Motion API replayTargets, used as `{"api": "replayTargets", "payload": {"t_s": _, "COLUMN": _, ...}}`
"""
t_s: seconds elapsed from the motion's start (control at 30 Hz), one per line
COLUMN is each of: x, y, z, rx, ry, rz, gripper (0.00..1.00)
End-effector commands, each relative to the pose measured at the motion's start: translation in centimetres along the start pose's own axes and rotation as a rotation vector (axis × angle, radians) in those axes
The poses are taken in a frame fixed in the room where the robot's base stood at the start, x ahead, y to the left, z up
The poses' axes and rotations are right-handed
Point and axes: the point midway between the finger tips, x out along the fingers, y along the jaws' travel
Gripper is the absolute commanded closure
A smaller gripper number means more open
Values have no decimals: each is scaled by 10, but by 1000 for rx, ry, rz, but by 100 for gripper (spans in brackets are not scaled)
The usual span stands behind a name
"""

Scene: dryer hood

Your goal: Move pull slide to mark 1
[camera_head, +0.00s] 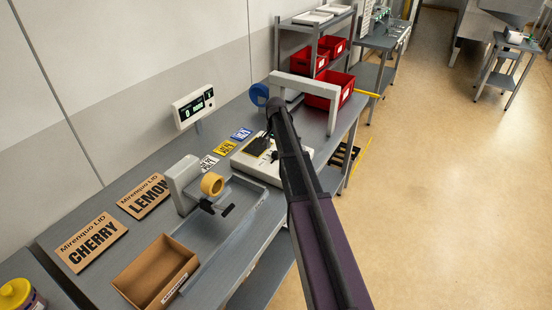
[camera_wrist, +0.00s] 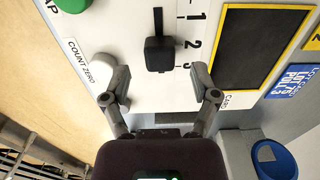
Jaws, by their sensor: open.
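The pull slide (camera_wrist: 160,54) is a black block-shaped knob on a white panel (camera_wrist: 130,25) in the wrist view. A narrow dark slot runs from it toward the top of that view. Beside it are printed marks 1 (camera_wrist: 198,17), 2 (camera_wrist: 190,43) and 3 (camera_wrist: 186,66). The knob sits about level with the space between marks 2 and 3. My gripper (camera_wrist: 160,77) is open, its fingers apart to the left and right of the knob's lower end, not visibly touching it. In the head view the white device (camera_head: 243,166) is partly hidden by my arm.
A white COUNT ZERO button (camera_wrist: 103,68) lies by the left finger, and a green button (camera_wrist: 70,4) farther up. A black rectangle (camera_wrist: 262,45) lies right. A tape dispenser (camera_head: 185,180), cardboard box (camera_head: 150,268) and grey arch (camera_head: 333,95) share the bench.

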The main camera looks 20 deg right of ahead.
Motion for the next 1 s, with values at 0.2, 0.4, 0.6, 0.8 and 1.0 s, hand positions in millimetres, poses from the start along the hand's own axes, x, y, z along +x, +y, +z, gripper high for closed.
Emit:
{"api": "replayTargets", "payload": {"t_s": 0.2, "x": 20, "y": 0, "z": 0, "rx": 0, "ry": 0, "rz": 0, "gripper": 23}}
{"api": "replayTargets", "payload": {"t_s": 0.4, "x": 28, "y": 0, "z": 0, "rx": 0, "ry": 0, "rz": 0, "gripper": 23}}
{"api": "replayTargets", "payload": {"t_s": 0.6, "x": 30, "y": 0, "z": 0, "rx": 0, "ry": 0, "rz": 0, "gripper": 23}}
{"api": "replayTargets", "payload": {"t_s": 0.8, "x": 29, "y": 0, "z": 0, "rx": 0, "ry": 0, "rz": 0, "gripper": 23}}
{"api": "replayTargets", "payload": {"t_s": 1.0, "x": 30, "y": 0, "z": 0, "rx": 0, "ry": 0, "rz": 0, "gripper": 62}}
